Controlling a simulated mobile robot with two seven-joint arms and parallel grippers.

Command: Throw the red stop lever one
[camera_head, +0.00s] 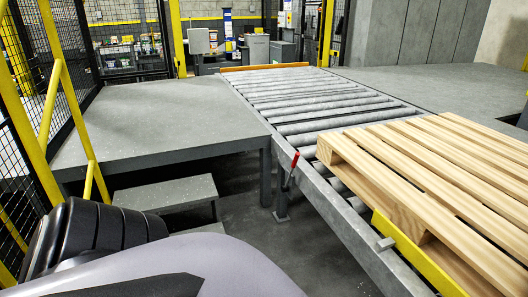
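A red stop lever (292,163) stands upright, leaning slightly, at the left side rail of the roller conveyor (290,98). Its red handle rises above the rail, and a grey lower part reaches down beside a conveyor leg. A wooden pallet (440,165) lies on the rollers to the right of the lever. Neither of my grippers is in view. A dark part of my own body shows at the lower left, well apart from the lever.
A yellow bar (420,255) runs along the pallet's near edge. A grey platform (165,115) with a step (168,193) lies left of the conveyor. Yellow railing (62,85) and mesh fencing border the left. Open floor (260,240) shows below the lever.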

